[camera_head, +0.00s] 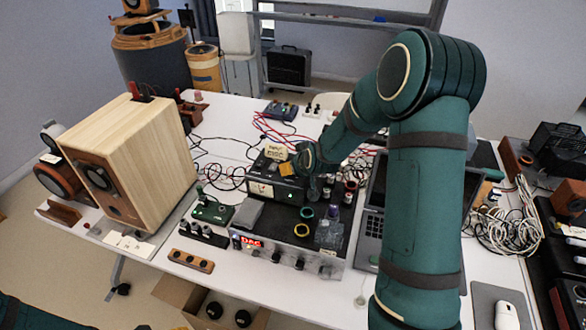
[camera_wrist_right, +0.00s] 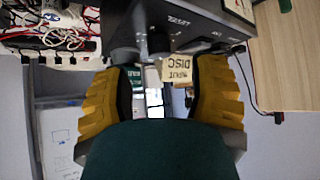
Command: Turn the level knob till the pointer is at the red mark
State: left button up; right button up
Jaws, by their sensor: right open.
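My right gripper (camera_wrist_right: 162,80) is open in the right wrist view, with a yellow-orange finger at each side. A dark knob (camera_wrist_right: 157,43) sticks out of a dark grey device (camera_wrist_right: 190,22) beyond the fingertips, roughly between them. A second dark knob (camera_wrist_right: 122,53) is to its left. I cannot tell which is the level knob, and I see neither pointer nor red mark. In the head view the right gripper (camera_head: 290,168) is at the black metered box (camera_head: 262,189), largely hiding its right side; contact is unclear. My left gripper is not in view.
An "INPUT DISC" card (camera_head: 277,151) stands by the box. Below is a unit with a red display (camera_head: 252,243), carrying rings and small items. A wooden speaker (camera_head: 145,160) stands left, a laptop (camera_head: 370,225) right. Cables (camera_head: 505,220) clutter the table's right side.

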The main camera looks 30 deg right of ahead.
jog(key=x, duration=0.5)
grip_shut()
